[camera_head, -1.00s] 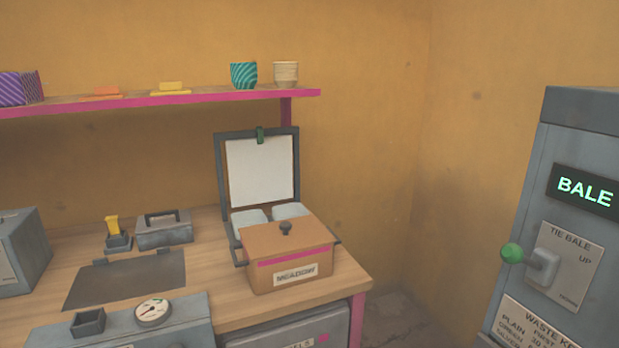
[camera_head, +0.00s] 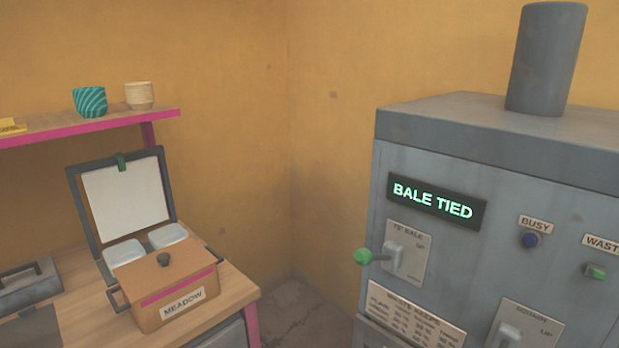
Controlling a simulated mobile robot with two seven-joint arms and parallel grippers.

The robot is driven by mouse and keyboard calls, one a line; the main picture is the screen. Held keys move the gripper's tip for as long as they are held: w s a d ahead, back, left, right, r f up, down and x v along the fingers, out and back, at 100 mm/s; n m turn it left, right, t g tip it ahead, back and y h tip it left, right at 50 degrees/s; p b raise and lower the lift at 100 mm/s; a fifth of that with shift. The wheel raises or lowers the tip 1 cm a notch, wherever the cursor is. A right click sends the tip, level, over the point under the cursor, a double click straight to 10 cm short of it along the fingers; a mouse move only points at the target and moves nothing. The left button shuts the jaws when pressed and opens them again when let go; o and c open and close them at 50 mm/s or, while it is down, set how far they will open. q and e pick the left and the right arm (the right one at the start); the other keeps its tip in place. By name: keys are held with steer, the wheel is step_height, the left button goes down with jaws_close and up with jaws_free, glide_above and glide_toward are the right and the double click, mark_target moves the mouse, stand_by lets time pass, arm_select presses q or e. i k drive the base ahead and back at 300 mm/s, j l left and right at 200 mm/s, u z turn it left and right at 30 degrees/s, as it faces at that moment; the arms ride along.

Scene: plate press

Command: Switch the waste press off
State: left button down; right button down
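The waste press (camera_head: 480,160) is a grey cabinet on the right with a dark pipe on top. Its display (camera_head: 436,203) reads "BALE TIED" in green. A lever with a green knob (camera_head: 363,257) sticks out to the left of the "TIE BALE" plate (camera_head: 408,254). A dark blue round lamp or button (camera_head: 529,240) sits under the "BUSY" label. A green button or switch (camera_head: 595,271) sits under a label starting "WASTE", cut off by the right edge. A second lever plate (camera_head: 524,330) is partly cut off below. Neither gripper is in view.
A pink-edged shelf (camera_head: 110,122) carries a teal cup (camera_head: 90,101) and a beige cup (camera_head: 139,95). Floor shows between bench and press.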

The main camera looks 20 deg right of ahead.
mark_target(598, 273)
steer(key=z, duration=0.4)
steer(key=l+z, duration=0.15)
steer(key=z, duration=0.65)
